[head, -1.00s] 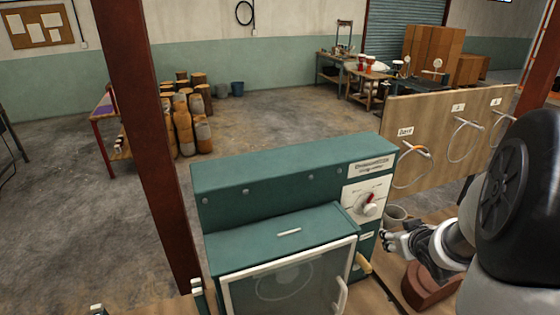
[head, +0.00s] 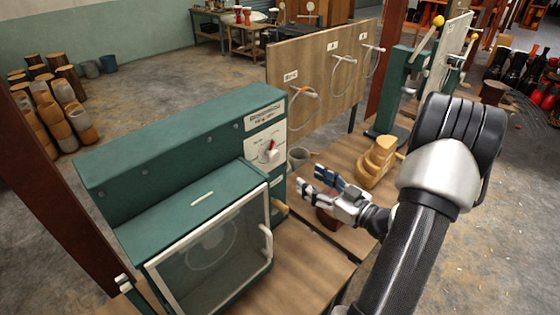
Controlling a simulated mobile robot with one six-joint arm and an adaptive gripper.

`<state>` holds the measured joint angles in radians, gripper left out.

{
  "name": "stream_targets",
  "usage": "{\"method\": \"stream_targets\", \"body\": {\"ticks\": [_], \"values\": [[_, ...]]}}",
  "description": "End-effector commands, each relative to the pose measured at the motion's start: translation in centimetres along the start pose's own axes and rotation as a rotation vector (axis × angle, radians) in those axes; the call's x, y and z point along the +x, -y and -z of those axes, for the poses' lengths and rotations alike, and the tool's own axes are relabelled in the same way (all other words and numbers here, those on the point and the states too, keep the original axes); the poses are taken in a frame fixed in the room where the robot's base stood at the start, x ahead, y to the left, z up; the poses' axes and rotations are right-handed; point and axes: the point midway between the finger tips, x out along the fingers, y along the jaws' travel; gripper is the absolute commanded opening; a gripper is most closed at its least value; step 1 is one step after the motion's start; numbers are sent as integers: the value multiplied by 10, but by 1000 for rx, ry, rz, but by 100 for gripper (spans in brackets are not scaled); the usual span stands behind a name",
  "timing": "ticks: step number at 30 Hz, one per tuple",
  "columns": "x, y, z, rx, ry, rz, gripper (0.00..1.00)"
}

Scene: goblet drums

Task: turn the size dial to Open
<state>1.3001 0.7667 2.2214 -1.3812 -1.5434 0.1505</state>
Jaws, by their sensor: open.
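The size dial (head: 271,152) is a red-marked knob on a white plate on the right end of the green machine's (head: 160,148) upper front. Its markings are too small to read, so I cannot tell which setting it points to. My gripper (head: 312,184) is to the right of the machine and lower in the picture than the dial. Its fingers point left toward the machine. It is open and empty, apart from the dial.
The machine's glazed door (head: 212,247) is shut, with a pale handle (head: 267,240). A wooden knob (head: 280,208) sticks out below the dial. A wooden board (head: 325,75) with hoops stands behind. A wooden block (head: 377,162) lies right.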

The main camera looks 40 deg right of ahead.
Motion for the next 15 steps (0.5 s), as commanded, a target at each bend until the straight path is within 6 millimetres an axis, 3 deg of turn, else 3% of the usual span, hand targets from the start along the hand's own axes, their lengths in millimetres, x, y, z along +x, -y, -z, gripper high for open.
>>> {"method": "stream_targets", "body": {"ticks": [9,15], "values": [[72,2,-1,0,2,5,55],[108,1,-1,-1,2,3,55]]}}
